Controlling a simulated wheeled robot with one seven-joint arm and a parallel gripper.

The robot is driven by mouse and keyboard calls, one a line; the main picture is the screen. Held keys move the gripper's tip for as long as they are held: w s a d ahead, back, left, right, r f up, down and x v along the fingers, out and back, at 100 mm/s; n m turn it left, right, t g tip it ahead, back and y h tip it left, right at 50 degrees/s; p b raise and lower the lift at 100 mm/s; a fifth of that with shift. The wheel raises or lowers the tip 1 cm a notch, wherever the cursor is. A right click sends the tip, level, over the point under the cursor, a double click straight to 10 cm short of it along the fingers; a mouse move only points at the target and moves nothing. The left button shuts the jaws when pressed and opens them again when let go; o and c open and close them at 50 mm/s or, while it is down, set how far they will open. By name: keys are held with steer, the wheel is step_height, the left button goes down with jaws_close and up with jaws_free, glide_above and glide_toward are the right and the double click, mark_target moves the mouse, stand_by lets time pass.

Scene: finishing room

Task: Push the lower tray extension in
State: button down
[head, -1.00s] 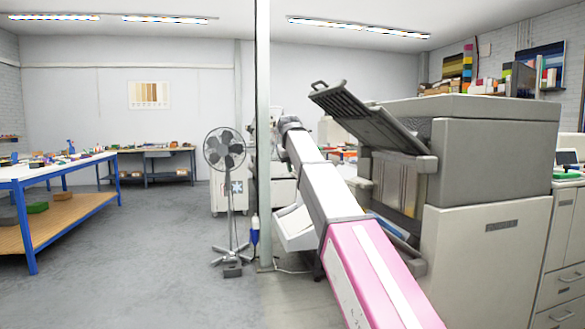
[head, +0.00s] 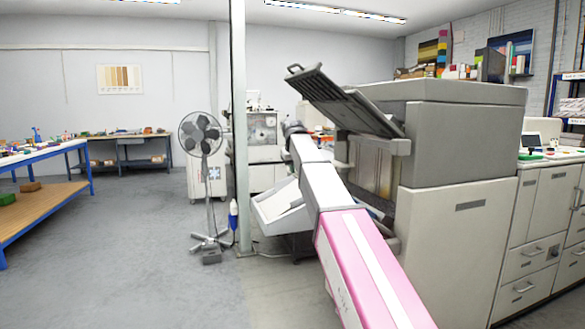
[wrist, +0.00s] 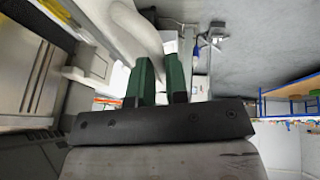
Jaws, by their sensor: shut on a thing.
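The grey and beige machine (head: 457,230) stands at centre right in the head view. A pale lower tray (head: 277,208) sticks out low from its left side, partly hidden behind my arm. My gripper is hidden in the head view. In the wrist view my gripper (wrist: 159,64) shows two dark green fingers with a narrow gap. A white curved part, seemingly the lower tray extension (wrist: 134,30), reaches in between and behind the fingertips. The fingers are shut on it, though the contact itself is partly hidden.
A slatted upper tray (head: 335,98) juts up from the machine's left. A pillar (head: 240,130) and a standing fan (head: 201,140) are left of the tray. A blue-framed table (head: 60,200) stands far left. The floor between is clear.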

steer(key=c, duration=1.1)
jaws_free()
steer(key=shift+d+f, duration=0.2)
steer(key=shift+d, duration=0.05)
steer(key=shift+r, duration=0.15)
steer(key=v, duration=1)
steer(key=shift+s+a+r, duration=0.1)
steer(key=shift+r, duration=0.2)
